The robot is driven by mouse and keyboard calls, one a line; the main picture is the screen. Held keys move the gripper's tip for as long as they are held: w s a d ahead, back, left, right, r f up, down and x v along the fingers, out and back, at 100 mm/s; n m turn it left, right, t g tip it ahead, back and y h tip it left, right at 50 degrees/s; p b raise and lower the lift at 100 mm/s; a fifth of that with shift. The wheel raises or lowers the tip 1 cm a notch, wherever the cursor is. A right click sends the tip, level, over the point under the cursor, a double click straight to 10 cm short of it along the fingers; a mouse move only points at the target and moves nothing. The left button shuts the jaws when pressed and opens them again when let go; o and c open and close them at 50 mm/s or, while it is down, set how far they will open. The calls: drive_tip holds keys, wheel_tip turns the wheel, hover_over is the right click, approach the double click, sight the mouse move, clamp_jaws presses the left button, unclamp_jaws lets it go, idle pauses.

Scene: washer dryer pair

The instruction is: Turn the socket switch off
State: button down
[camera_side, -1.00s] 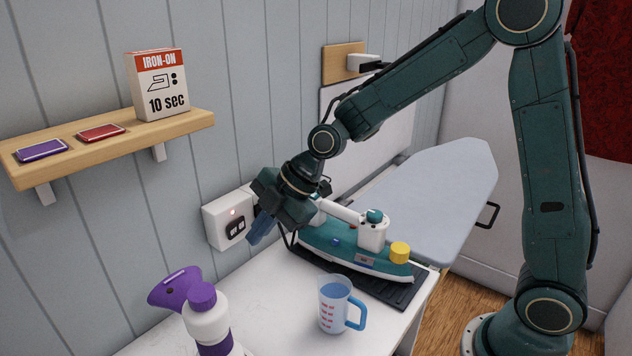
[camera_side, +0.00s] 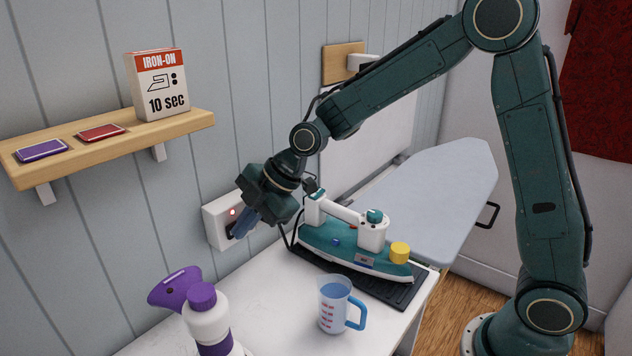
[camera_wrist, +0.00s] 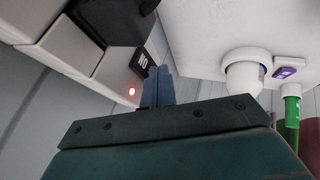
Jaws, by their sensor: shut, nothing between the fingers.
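The white wall socket (camera_side: 213,222) is on the grey panelled wall, left of my arm. Its red indicator light (camera_side: 232,212) is lit, and the light also shows in the wrist view (camera_wrist: 132,91). My gripper (camera_side: 237,235) is shut and empty, with its blue fingertips over the dark rocker switch and hiding most of it in the side view. In the wrist view, the fingers (camera_wrist: 158,85) lie close beside the switch (camera_wrist: 145,62), which carries white lettering. I cannot tell whether they touch it. A black plug (camera_wrist: 110,20) sits in the socket.
A teal and white iron (camera_side: 345,240) rests on a dark mat (camera_side: 390,292) right of my gripper, with its cord near the socket. A measuring jug (camera_side: 335,305) and a purple-white steamer (camera_side: 205,315) stand in front. A wooden shelf (camera_side: 110,150) is at upper left.

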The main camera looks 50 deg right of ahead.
drive_tip(key=shift+w, duration=0.1)
drive_tip(key=shift+d, duration=0.1)
drive_tip(key=shift+w+d, duration=0.1)
drive_tip(key=shift+d, duration=0.65)
drive_tip(key=shift+d, duration=0.1)
idle(0.4)
drive_tip(key=s+d+r, duration=0.4)
drive_tip(key=s+r, duration=0.4)
drive_tip(key=shift+s+d, duration=0.15)
drive_tip(key=shift+d, duration=0.15)
drive_tip(key=shift+a, duration=0.1)
idle(0.4)
